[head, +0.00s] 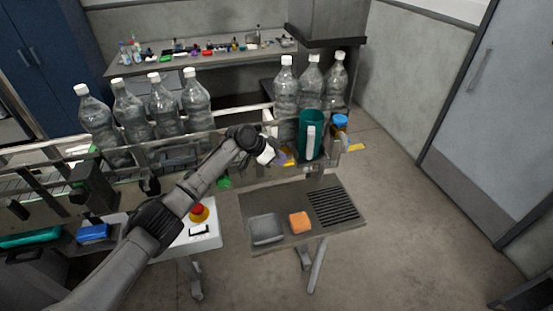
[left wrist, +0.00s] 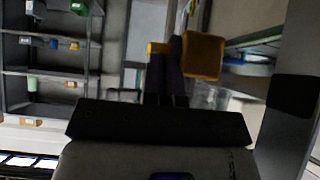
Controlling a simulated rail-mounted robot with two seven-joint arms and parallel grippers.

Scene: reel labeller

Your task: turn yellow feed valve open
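My left arm reaches in from the lower left, and its gripper (head: 278,158) is at the front of the bottle line, left of the teal jug. Small yellow parts (head: 289,151) show at its tip; I cannot make out a whole valve there. In the left wrist view the dark fingers (left wrist: 166,75) are close together. A yellow block (left wrist: 203,55) is right beside them, and a smaller yellow piece shows at their upper left. The fingers hide the part between, so I cannot tell whether they grip it. My right gripper is in neither view.
Clear bottles (head: 285,90) with white caps stand along the conveyor behind the gripper. A teal jug (head: 311,135) is close on the right, beside a blue-capped container (head: 340,121). Below is a small table (head: 285,225) with a grey tray and orange block. A red button (head: 199,212) is at left.

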